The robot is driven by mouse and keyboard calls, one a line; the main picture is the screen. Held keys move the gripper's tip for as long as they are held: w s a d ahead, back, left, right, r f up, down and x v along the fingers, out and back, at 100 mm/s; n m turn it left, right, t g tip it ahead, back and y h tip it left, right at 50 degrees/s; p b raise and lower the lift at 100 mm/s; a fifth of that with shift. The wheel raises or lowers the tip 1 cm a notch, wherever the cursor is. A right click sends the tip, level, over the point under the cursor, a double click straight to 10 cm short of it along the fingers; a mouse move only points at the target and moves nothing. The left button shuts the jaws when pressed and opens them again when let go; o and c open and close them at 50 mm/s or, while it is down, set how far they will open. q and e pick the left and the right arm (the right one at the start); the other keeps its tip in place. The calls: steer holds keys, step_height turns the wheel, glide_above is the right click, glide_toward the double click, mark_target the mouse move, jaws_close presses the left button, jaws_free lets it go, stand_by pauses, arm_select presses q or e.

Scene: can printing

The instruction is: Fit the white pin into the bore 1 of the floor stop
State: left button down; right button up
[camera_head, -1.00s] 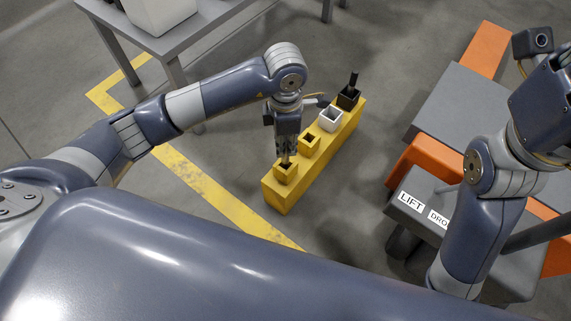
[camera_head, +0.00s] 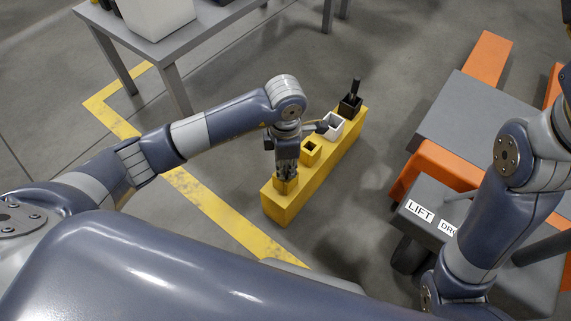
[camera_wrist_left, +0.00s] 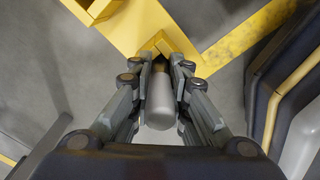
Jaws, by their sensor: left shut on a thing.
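The floor stop (camera_head: 314,181) is a long yellow beam on the floor with a row of square sockets on top. The nearest socket (camera_head: 284,187) is yellow and sits directly under my left gripper (camera_head: 286,172). My left gripper points down and is shut on the white pin (camera_wrist_left: 160,103), a pale cylinder between the fingers in the left wrist view. The pin's far end meets the dark opening of the yellow socket (camera_wrist_left: 180,45); how deep it sits is hidden. In the head view the fingers hide the pin. My right gripper is out of view.
Farther sockets are yellow (camera_head: 311,151), white (camera_head: 334,126) and black (camera_head: 349,106), the last with a black pin (camera_head: 355,86) upright. A grey table (camera_head: 178,45) stands back left. A grey and orange lift unit (camera_head: 440,165) stands right. Floor left of the beam is clear.

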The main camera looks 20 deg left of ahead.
arm_select(q)
steer(key=c, duration=1.5)
jaws_free()
steer(key=shift+c, duration=0.2)
